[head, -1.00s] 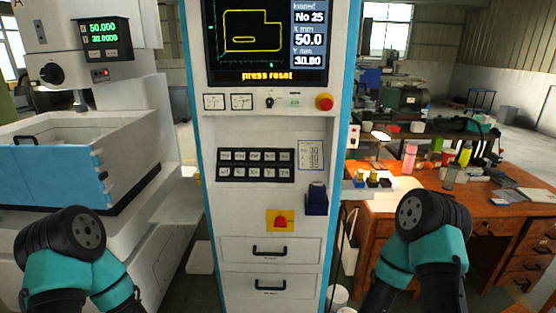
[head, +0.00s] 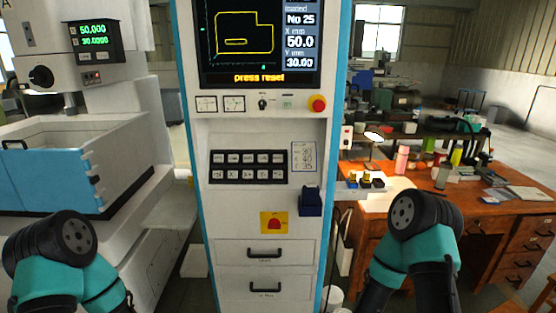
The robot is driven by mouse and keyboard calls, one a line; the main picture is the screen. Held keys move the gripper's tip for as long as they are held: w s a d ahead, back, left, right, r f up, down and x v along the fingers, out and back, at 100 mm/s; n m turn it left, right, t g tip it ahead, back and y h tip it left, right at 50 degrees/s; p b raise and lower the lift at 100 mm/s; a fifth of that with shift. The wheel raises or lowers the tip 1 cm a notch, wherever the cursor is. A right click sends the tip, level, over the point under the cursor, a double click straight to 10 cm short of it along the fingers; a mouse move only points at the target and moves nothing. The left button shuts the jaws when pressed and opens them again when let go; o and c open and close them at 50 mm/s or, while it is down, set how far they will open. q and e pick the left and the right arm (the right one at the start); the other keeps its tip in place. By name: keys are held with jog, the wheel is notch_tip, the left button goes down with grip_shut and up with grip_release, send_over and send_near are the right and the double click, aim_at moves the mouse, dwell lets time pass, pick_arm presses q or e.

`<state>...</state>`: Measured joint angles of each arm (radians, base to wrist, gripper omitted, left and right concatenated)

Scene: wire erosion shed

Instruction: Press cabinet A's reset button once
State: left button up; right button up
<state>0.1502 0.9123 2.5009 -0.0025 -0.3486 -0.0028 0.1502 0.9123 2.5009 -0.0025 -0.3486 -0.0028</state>
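A tall white cabinet with blue edges (head: 222,220) stands in front of me in the head view. Its screen (head: 262,40) shows a yellow outline and the words "press reset". A black keypad (head: 248,167) sits lower down. I cannot tell which control is the reset button. My two arms show at the bottom left and bottom right, apart from the cabinet. Neither gripper's fingers are visible.
A white machine with a green readout (head: 94,38) and a blue-fronted tank (head: 45,170) stands at the left, marked "A" at its top. A wooden desk (head: 480,220) with bottles and a lamp is at the right. A dark blue holder (head: 310,202) juts from the cabinet.

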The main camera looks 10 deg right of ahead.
grip_shut()
dwell(1.1)
